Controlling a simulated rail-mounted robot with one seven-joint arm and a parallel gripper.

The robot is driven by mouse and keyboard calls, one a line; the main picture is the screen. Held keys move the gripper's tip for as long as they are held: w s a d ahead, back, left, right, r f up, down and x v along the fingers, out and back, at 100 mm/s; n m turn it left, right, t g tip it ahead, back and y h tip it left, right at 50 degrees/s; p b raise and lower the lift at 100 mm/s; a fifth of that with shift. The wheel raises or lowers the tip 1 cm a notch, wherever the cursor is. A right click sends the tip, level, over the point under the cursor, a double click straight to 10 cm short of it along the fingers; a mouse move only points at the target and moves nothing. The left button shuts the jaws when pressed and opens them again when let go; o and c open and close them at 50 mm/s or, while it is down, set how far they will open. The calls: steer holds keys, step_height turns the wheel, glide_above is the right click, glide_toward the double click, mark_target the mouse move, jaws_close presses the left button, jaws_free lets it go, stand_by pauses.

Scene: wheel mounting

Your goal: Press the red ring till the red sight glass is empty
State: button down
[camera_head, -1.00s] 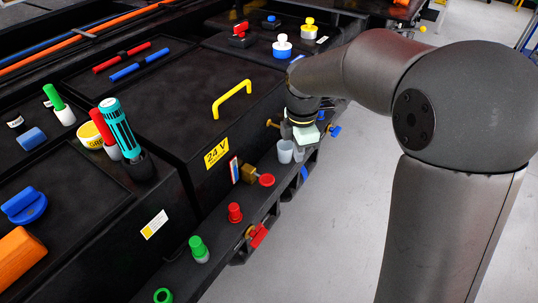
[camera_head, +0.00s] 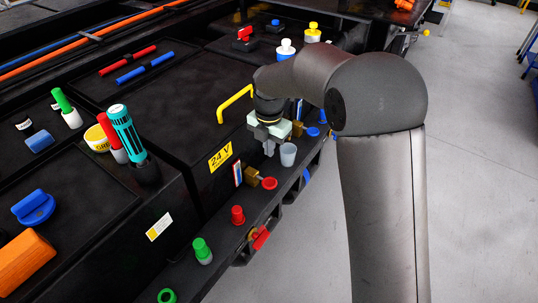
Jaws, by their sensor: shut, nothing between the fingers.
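A round red piece (camera_head: 269,183), which looks like the red ring, sits on the dark ledge beside a brass block (camera_head: 251,176). A narrow upright strip (camera_head: 237,174) with red, white and blue is on the wall left of the block. It may be the sight glass; I cannot read its level. My gripper (camera_head: 269,153) points down above the ledge, beyond the red piece and apart from it. Its fingers are shut and empty.
A translucent cup (camera_head: 288,154) stands close to the right of my gripper. A red-capped piece (camera_head: 237,215), a green-capped bottle (camera_head: 202,250) and a red lever (camera_head: 260,238) are nearer along the ledge. A yellow handle (camera_head: 235,101) rises from the cover at left.

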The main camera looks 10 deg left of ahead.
mark_target(269, 181)
step_height(269, 181, down, 12)
steer(key=shift+f+p, duration=0.1)
steer(key=shift+p, duration=0.4)
